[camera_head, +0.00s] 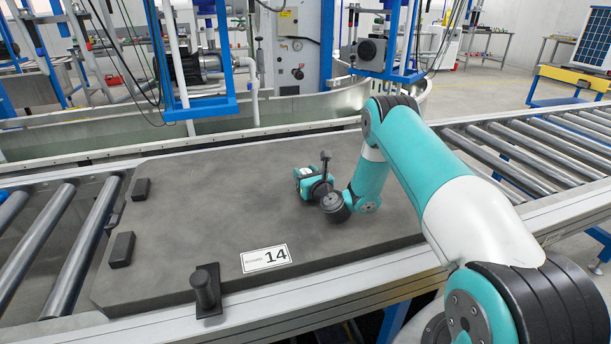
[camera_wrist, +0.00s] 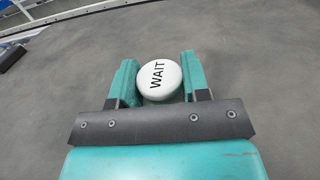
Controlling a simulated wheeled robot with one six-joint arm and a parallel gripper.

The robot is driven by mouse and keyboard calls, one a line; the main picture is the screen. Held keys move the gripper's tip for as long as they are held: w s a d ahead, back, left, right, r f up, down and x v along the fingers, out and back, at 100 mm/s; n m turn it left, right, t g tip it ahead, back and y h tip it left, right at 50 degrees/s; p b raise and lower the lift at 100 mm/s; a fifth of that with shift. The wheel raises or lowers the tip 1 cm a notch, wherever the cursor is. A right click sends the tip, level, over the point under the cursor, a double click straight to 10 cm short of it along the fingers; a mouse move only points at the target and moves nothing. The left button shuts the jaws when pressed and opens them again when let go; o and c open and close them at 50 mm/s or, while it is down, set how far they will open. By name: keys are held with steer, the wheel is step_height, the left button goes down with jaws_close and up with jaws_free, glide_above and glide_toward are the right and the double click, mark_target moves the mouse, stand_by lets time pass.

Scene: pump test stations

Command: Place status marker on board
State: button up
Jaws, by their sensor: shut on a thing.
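The status marker (camera_wrist: 160,79) is a white round disc with the word WAIT on its top face. My gripper (camera_wrist: 158,82) is shut on it, with one teal finger on each side in the wrist view. In the head view my gripper (camera_head: 308,180) is over the middle of the dark grey board (camera_head: 200,215), at its right half. The marker is hard to make out there. The board carries a white label (camera_head: 266,258) with the number 14. I cannot tell whether the marker touches the board.
Two black blocks (camera_head: 141,189) (camera_head: 121,249) sit at the board's left edge, and a black post (camera_head: 206,291) stands at its front edge. Conveyor rollers (camera_head: 520,155) lie to the right. Blue-framed pump equipment (camera_head: 200,70) hangs behind. Most of the board is bare.

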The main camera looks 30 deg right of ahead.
steer(key=shift+f, duration=0.1)
steer(key=shift+f, duration=0.15)
steer(key=o, duration=0.9)
steer(key=shift+o, duration=0.2)
